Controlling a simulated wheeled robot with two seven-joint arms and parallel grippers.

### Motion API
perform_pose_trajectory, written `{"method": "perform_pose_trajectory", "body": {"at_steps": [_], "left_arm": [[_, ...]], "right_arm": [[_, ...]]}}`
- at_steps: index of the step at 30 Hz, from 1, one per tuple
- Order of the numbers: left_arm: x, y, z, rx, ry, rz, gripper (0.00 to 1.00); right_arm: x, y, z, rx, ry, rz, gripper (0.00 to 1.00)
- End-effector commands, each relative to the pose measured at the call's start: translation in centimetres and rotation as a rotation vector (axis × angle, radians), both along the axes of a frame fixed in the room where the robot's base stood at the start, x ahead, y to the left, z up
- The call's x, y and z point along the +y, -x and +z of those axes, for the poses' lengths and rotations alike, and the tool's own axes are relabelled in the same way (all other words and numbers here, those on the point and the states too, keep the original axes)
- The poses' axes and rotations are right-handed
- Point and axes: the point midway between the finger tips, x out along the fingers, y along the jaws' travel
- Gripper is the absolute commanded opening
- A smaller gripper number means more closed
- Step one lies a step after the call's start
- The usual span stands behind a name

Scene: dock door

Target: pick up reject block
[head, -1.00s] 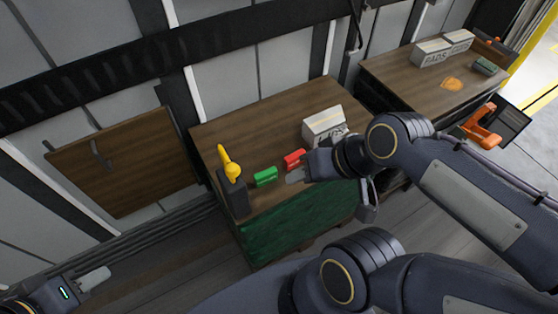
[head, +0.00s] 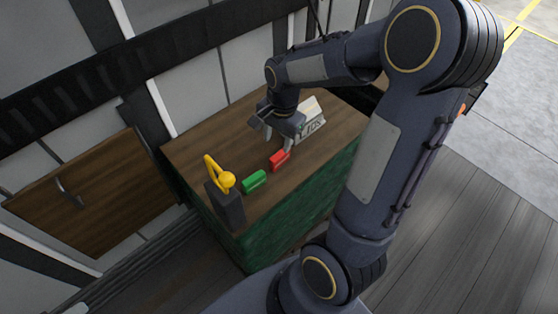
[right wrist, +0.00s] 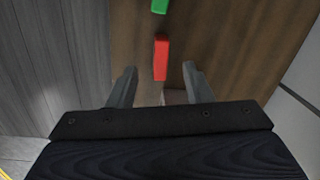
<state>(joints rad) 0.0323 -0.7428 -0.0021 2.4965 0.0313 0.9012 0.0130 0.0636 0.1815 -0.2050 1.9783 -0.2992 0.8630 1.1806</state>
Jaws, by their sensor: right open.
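A red block (head: 279,160), which I take to be the reject block, lies on the brown tabletop (head: 215,140) near its front edge. My right gripper (head: 280,130) is open and empty, above the table on the far side of the red block. In the right wrist view the red block (right wrist: 161,58) shows just beyond the gap between the open fingers of my right gripper (right wrist: 159,70), apart from both. A green block (head: 254,181) lies left of the red one, and its end shows in the wrist view (right wrist: 160,5). My left gripper is out of view.
A white lettered carton (head: 312,120) stands right of the red block, close to my right gripper. A dark holder (head: 226,207) with a yellow lever (head: 222,177) stands at the table's left corner. The tabletop's back left is bare. A brown wall panel (head: 90,190) is at the left.

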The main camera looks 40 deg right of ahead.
Motion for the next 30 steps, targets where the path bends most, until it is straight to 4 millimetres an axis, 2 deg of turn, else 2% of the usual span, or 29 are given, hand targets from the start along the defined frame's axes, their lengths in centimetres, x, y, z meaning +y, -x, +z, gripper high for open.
{"method": "perform_pose_trajectory", "body": {"at_steps": [1, 6, 17, 22, 25, 30], "left_arm": [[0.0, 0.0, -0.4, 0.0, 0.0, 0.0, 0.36], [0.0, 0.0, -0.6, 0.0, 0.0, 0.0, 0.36], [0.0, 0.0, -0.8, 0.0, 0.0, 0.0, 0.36], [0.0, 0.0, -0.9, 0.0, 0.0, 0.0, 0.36], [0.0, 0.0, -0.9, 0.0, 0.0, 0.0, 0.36], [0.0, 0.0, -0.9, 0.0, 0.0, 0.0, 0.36]], "right_arm": [[-0.6, -0.7, -1.6, 0.031, 0.017, -0.048, 0.45], [-1.6, -1.7, -3.6, 0.072, 0.051, -0.148, 0.45], [-1.7, -1.5, -7.5, 0.076, 0.053, -0.157, 0.45], [-1.7, -1.3, -10.2, 0.078, 0.053, -0.158, 0.45], [-1.7, -1.3, -11.1, 0.076, 0.053, -0.157, 0.45], [-1.7, -1.4, -11.3, 0.071, 0.052, -0.156, 0.45]]}}
